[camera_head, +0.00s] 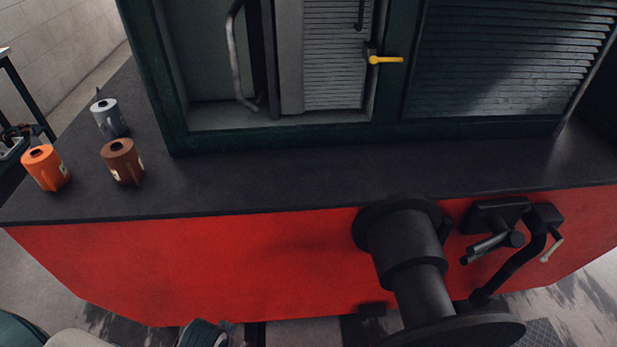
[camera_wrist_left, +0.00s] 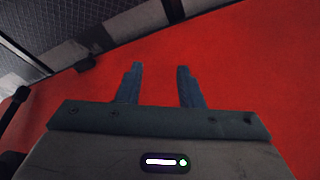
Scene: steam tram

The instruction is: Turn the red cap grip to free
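I cannot make out a red cap grip in either view. My left gripper (camera_wrist_left: 160,67) is open, its two fingers apart with nothing between them, in front of a plain red surface. In the head view, part of my left arm and gripper (camera_head: 203,334) shows at the bottom edge, low beside the red front panel (camera_head: 200,268); its fingers are not clear there. My right gripper is not in view.
A black buffer (camera_head: 408,245) and a black coupling with pipe (camera_head: 535,235) jut from the red panel. Orange (camera_head: 45,168), brown (camera_head: 122,162) and grey (camera_head: 108,117) canisters stand on the dark ledge (camera_head: 270,180). A yellow handle (camera_head: 385,60) sits above.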

